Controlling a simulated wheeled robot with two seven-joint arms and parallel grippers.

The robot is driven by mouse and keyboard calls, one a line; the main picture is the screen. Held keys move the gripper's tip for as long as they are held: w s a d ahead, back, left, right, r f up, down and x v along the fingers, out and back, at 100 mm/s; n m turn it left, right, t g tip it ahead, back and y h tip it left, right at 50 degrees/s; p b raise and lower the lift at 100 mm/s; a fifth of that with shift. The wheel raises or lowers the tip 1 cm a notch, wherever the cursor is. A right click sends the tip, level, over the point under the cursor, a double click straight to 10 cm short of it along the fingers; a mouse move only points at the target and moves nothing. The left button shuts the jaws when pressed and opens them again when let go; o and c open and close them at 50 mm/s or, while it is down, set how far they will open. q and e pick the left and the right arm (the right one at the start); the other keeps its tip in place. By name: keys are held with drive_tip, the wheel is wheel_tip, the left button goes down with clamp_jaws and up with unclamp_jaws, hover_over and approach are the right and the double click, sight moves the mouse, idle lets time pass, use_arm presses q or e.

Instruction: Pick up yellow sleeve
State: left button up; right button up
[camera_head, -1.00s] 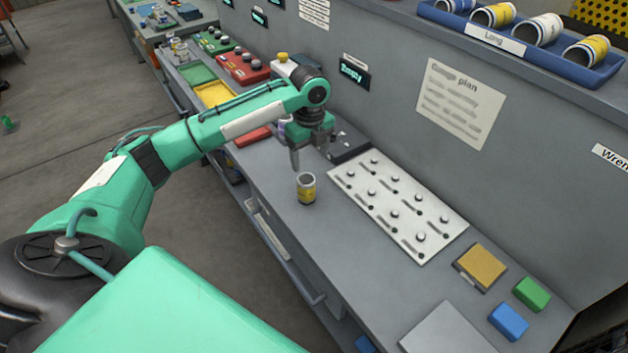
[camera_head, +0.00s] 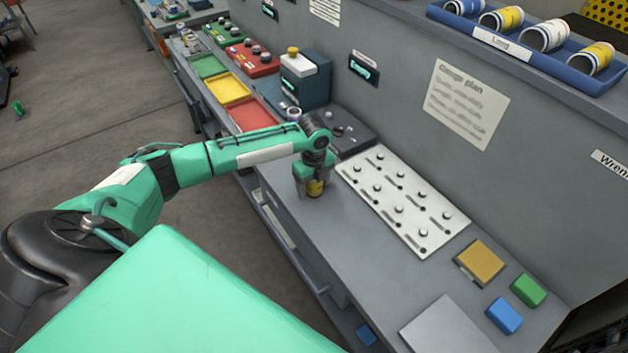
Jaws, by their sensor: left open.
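The yellow sleeve (camera_head: 315,188) stands upright on the grey bench top, left of the white pegged board. It is a short can-like piece with a yellow band, and its upper part is hidden by my gripper. My left gripper (camera_head: 314,189) points down over the sleeve, with its fingers on either side of it. The jaws are open, and I cannot tell whether either finger touches the sleeve. My right gripper is not in view.
The white board with several pegs (camera_head: 402,204) lies right of the sleeve. A dark box with a white top (camera_head: 304,78) and a red tray (camera_head: 250,114) stand behind. A blue rack (camera_head: 548,56) holds several sleeves above. A yellow pad (camera_head: 480,262) and green and blue blocks lie front right.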

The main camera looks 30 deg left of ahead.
use_arm(q)
drive_tip(key=c, duration=1.3)
